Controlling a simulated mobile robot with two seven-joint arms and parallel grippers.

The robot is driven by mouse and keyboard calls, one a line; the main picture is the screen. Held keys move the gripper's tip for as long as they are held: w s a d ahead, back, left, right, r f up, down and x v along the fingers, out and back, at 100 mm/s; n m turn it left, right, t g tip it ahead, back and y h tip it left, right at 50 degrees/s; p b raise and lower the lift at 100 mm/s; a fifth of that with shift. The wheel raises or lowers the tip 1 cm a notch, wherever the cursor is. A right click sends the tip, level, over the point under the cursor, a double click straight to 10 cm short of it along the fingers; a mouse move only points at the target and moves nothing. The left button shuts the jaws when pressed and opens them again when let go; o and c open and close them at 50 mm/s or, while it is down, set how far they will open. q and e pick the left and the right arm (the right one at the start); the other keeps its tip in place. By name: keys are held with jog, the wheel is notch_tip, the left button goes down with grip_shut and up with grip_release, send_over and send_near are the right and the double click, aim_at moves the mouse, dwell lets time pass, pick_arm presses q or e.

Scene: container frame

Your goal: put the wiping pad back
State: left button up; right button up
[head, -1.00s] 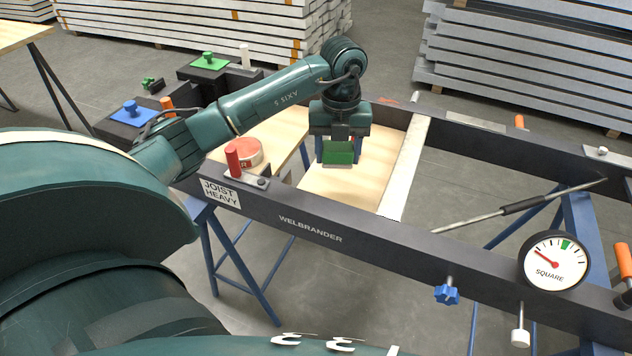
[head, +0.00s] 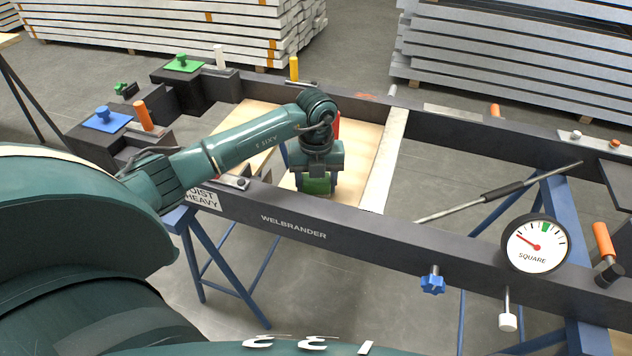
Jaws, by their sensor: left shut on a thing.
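A green block, which looks like the wiping pad (head: 317,187), is held between the fingers of my left gripper (head: 318,183). The gripper points down over the pale wooden board (head: 351,165) inside the dark frame, just behind the front beam. The pad's lower edge is close to the board; I cannot tell whether it touches. My left arm comes in from the left and hides part of the board. My right gripper is not in view.
The front beam (head: 292,227) marked WELBRANDER runs close in front of the gripper. A light crossbar (head: 385,160) bounds the board on the right. Dark blocks with coloured knobs stand at left.

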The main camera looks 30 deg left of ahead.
pick_arm(q)
jog(key=shift+f, duration=0.1)
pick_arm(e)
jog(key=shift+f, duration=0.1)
pick_arm(q)
jog(key=o, duration=1)
jog(key=shift+o, duration=0.2)
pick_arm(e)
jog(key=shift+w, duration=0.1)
pick_arm(q)
jog(key=shift+r, duration=0.3)
notch_tip(320, 180, up, 12)
jog(key=shift+f+p, duration=0.15)
jog(key=shift+p, duration=0.15)
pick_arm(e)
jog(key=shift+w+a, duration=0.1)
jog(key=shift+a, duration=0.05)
